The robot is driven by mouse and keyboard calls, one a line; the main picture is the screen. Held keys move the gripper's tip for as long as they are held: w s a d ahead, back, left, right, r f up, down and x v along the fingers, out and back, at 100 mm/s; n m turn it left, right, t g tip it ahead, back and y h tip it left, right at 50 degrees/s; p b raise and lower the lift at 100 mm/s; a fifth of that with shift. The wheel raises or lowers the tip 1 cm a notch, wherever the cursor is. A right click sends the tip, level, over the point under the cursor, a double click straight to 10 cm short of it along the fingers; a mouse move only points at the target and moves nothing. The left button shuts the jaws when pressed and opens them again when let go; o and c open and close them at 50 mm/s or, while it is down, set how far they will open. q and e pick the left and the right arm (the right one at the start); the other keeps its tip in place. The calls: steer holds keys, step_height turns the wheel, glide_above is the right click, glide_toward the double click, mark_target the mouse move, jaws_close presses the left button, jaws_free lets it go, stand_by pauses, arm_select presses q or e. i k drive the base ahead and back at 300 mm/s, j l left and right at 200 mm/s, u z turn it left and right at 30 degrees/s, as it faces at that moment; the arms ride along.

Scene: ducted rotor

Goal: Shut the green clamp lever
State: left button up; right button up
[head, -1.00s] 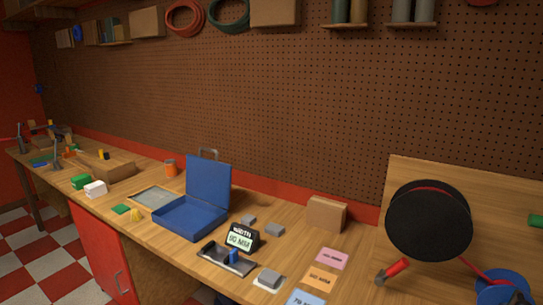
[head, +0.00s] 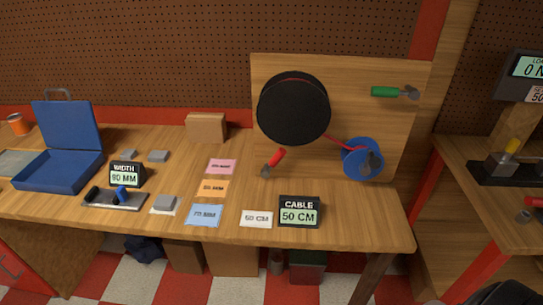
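The green clamp lever (head: 386,91) is at the upper right of the upright wooden board (head: 350,75) in the head view. Its green handle lies about level and points left from a grey metal clamp part (head: 411,93). I cannot tell from here whether the clamp grips anything. Neither of my grippers is in view.
A large black disc (head: 293,110), a red-handled lever (head: 274,162) and a blue spool (head: 357,160) with red cable are at the board. A cable display (head: 299,212) and cards (head: 207,215) lie in front. A second bench (head: 490,203) stands right, past a gap.

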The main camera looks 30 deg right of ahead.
mark_target(413, 94)
steer(key=z, duration=1.55)
steer(key=l, duration=0.1)
